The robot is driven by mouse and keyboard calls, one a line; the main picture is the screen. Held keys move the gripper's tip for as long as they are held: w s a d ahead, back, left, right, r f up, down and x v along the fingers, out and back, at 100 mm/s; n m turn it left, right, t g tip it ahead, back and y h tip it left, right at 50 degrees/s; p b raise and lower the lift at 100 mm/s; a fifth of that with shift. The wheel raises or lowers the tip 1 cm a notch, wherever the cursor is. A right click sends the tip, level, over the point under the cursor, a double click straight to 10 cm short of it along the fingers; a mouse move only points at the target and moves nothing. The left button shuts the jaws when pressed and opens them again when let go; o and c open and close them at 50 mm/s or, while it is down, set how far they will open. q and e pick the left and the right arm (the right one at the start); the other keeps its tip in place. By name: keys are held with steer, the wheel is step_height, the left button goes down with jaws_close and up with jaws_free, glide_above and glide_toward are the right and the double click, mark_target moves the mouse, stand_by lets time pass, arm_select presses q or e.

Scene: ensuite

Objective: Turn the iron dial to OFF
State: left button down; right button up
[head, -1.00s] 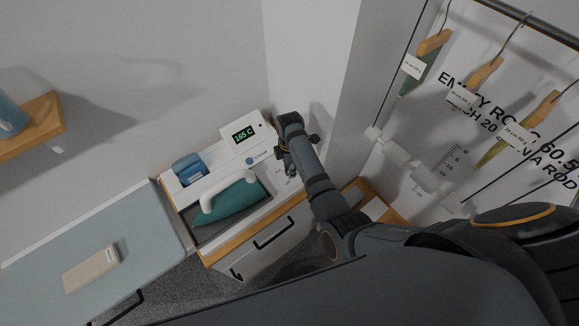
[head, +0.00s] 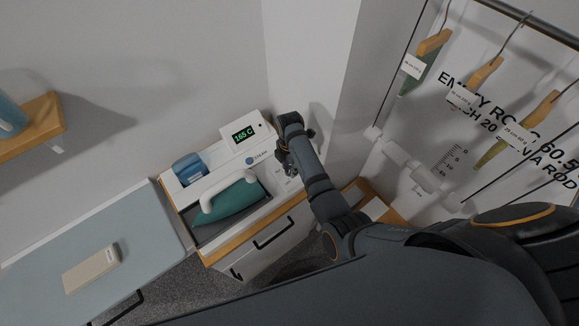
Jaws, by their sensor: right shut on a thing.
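The iron station (head: 205,183) stands on a small cabinet, with a green display (head: 243,134) reading 165 C. A teal iron (head: 232,203) with a white handle rests on its dark plate. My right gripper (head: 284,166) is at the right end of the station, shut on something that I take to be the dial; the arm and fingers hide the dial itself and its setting. A blue button (head: 249,161) shows just left of the gripper. My left gripper is not in view.
A pale blue ironing board (head: 140,235) with a beige box (head: 91,268) on it lies to the left. A wall shelf (head: 38,122) is at far left. Hangers (head: 484,76) hang from a rail at right. A wall corner stands close behind my right arm.

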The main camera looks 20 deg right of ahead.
steer(key=o, duration=1.2)
steer(key=shift+c, duration=0.2)
step_height(320, 180, up, 8)
steer(key=shift+f, duration=0.2)
